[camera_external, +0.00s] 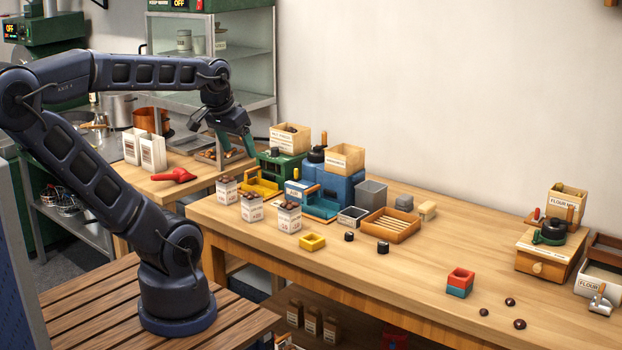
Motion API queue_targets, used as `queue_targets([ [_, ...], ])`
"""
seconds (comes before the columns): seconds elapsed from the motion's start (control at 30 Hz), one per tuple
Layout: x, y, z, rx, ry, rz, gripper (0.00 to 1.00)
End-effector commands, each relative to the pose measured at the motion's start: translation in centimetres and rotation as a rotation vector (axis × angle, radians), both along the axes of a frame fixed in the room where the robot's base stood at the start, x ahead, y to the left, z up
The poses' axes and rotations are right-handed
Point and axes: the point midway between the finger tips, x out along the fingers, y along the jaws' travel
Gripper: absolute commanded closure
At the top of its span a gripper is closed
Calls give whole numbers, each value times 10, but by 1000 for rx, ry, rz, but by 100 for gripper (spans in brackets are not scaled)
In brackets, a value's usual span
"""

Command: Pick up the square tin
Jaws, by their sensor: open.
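My gripper (238,150) is open and empty. It hangs at the left end of the long table, beside and above a green machine. No single thing is clearly marked as the square tin. A low yellow square piece (312,242) lies near the front edge. A red square piece (461,275) rests on a blue one (458,291) farther right. My gripper is apart from all of these, to their left.
Several white bags of chestnuts (289,217) stand near the front left. The green machine (279,167) and blue machine (338,188) are behind them. A wooden tray (390,225) is mid-table. A wooden grinder (548,252) stands right.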

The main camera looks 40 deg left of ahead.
Motion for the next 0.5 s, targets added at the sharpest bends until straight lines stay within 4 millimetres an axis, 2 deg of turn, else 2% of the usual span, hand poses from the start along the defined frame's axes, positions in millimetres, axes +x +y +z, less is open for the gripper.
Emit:
queue_targets([
  [0.33, 2, 0, 0, 3, 4, -10, 27],
  [0.5, 20, 1, -3, 30, 36, -95, 27],
])
